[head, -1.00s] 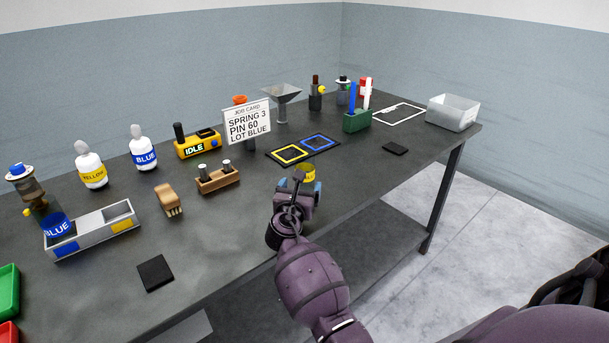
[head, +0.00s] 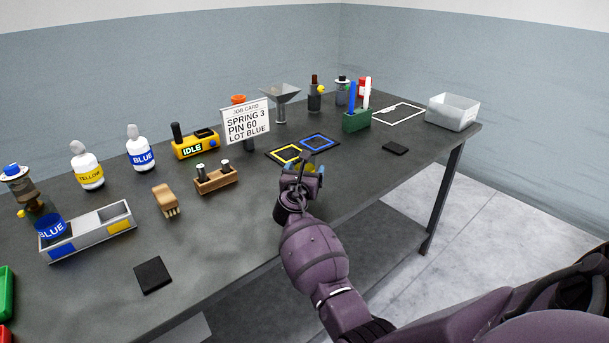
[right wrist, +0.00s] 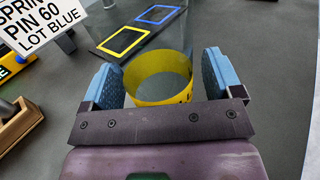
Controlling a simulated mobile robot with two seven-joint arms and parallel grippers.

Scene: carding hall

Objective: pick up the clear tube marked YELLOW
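The clear tube marked YELLOW (right wrist: 160,88) shows in the right wrist view as a see-through cylinder with a yellow band. In the head view only bits of the yellow band (head: 318,169) show behind my gripper, at the table's front part. My right gripper (right wrist: 162,80) is open, with one blue-padded finger on each side of the tube. A narrow gap shows between the tube and the right-hand pad; at the left-hand pad I cannot tell whether they touch. In the head view my right gripper (head: 306,174) hides most of the tube. My left gripper is not in view.
Beyond the tube lies a mat (head: 270,153) with yellow and blue outlined squares. A job card (head: 246,122) stands behind. A wooden holder (head: 216,182) with pins is to the left. A tube marked BLUE (head: 50,230) stands in a two-part tray (head: 90,240). Bare table lies right of the tube.

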